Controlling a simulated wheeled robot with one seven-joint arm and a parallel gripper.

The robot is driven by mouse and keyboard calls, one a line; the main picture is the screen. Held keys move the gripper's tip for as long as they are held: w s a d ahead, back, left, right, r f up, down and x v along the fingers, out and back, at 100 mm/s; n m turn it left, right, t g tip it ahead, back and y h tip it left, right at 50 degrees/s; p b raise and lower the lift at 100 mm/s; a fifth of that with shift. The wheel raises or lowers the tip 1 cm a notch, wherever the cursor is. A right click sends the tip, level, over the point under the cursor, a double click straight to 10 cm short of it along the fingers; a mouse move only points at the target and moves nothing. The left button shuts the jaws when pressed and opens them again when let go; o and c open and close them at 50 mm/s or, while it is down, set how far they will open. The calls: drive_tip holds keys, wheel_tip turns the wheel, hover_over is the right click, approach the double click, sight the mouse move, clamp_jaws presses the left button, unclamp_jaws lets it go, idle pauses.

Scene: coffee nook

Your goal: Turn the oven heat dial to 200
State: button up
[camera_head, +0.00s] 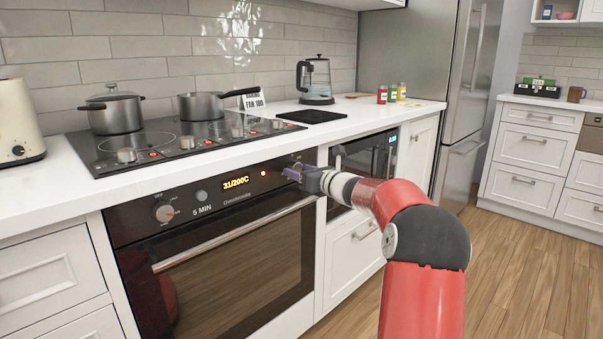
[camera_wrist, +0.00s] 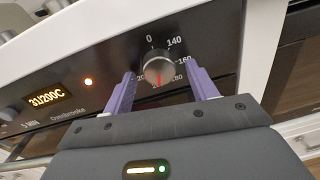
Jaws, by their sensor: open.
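The oven heat dial (camera_wrist: 158,66) is a round silver knob with a red line, on the oven's black panel. In the wrist view its red line points down; marks 0, 140, 160 and 180 show around it, and the lower marks are partly hidden. The oven display (camera_head: 236,183) reads 31/200C and also shows in the wrist view (camera_wrist: 46,97). My gripper (camera_wrist: 160,76) is open, its purple fingers on either side of the dial; I cannot tell whether they touch it. In the head view my gripper (camera_head: 293,173) is at the panel's right end and hides the dial.
A second knob (camera_head: 164,213) sits at the panel's left. The oven door handle (camera_head: 235,233) runs below the panel. The white counter edge (camera_head: 215,165) overhangs just above. A microwave (camera_head: 372,160) stands right of the oven, behind my arm.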

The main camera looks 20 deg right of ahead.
drive_tip(key=b+v, duration=0.1)
drive_tip(key=v, duration=0.6)
drive_tip(key=shift+s, duration=0.4)
drive_tip(key=shift+d, duration=0.15)
